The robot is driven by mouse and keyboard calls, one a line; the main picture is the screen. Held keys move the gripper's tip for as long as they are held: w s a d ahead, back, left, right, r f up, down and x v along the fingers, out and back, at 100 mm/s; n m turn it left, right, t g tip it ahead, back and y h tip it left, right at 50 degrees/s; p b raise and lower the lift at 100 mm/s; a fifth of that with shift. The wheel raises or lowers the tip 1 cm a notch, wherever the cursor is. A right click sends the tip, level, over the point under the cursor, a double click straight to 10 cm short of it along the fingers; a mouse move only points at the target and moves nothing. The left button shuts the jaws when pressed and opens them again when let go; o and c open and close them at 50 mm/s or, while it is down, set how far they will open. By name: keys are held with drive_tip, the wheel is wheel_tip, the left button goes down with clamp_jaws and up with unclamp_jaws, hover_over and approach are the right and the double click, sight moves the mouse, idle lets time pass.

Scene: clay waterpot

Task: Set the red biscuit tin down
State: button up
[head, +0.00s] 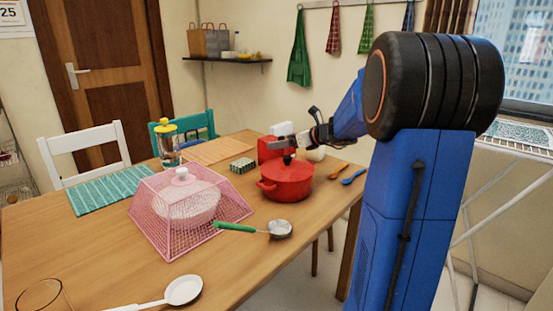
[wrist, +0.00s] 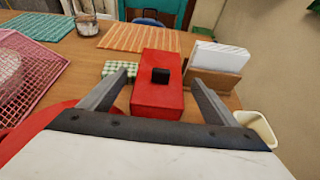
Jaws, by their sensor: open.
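The red biscuit tin (wrist: 158,105), a red box with a black knob on its lid, appears to rest upright on the wooden table (wrist: 110,52) in the wrist view. In the head view the tin (head: 266,150) is partly hidden behind the red pot and my gripper. My gripper (wrist: 158,80) is open, with one finger to each side of the tin's near part in the picture. A gap shows between each finger and the tin. In the head view my gripper (head: 284,142) is above the table behind the pot's lid.
A red lidded pot (head: 290,183) stands close in front of the tin. A green checked box (wrist: 118,69) is left of the tin, a napkin holder (wrist: 212,79) right, and a pale cup (wrist: 258,130) near right. A pink mesh cover (head: 150,215) and green-handled ladle (head: 236,228) lie farther left.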

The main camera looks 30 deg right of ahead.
drive_tip(key=x, duration=0.4)
drive_tip(key=shift+w+a+f, duration=0.1)
drive_tip(key=shift+w+f, duration=0.15)
drive_tip(key=c, duration=1.9)
drive_tip(key=shift+c, duration=0.2)
drive_tip(key=shift+r, duration=0.15)
wheel_tip(320, 180, up, 18)
